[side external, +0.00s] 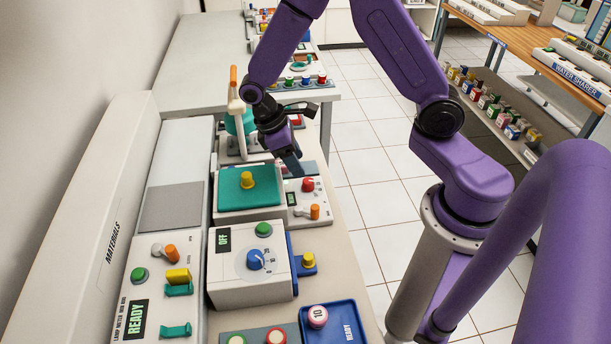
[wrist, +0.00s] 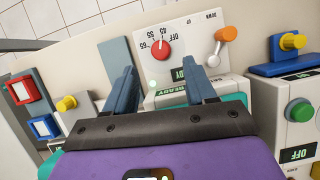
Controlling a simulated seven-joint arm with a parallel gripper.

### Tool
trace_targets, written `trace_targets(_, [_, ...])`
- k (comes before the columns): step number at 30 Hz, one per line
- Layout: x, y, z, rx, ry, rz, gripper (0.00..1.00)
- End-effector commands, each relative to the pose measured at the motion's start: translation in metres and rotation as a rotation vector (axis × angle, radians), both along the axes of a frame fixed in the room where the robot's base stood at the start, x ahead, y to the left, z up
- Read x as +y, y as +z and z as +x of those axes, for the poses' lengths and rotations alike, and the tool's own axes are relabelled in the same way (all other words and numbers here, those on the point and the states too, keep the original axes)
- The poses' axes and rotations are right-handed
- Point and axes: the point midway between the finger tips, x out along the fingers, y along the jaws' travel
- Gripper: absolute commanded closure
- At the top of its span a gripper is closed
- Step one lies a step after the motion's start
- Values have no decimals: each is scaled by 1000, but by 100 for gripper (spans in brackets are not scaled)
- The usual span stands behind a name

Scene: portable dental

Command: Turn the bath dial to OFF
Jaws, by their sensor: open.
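The bath dial appears to be the red knob (wrist: 160,50) in the wrist view, on a white panel marked OFF, 45, 55 and 65. Its white pointer aims toward the middle marks, away from OFF; the exact mark is hard to tell. In the side view the red knob (side external: 308,185) sits at the right of the teal-lidded unit. My gripper (side external: 294,168) is above and just behind the knob there. In the wrist view my gripper (wrist: 160,78) is open and empty, its two blue-grey fingers apart, with the knob showing beyond the gap between them.
An orange-tipped lever (side external: 314,212) stands beside the red knob. The teal lid (side external: 236,196) carries a yellow knob. A white box with a blue dial (side external: 255,260) reads OFF nearer the camera. A teal-and-white press with an orange handle (side external: 234,80) stands behind.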

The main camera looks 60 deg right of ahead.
Motion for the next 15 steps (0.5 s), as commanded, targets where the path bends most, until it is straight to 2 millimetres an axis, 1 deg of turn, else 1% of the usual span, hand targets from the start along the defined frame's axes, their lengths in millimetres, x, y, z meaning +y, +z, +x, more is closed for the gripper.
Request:
trace_targets(1, [-3, -9, -5, 6, 0, -2, 45])
trace_targets(6, [-10, -35, -13, 4, -1, -1, 45])
trace_targets(10, [-14, -50, -16, 3, 1, -2, 45])
trace_targets(15, [-16, -59, -19, 1, 0, -1, 45])
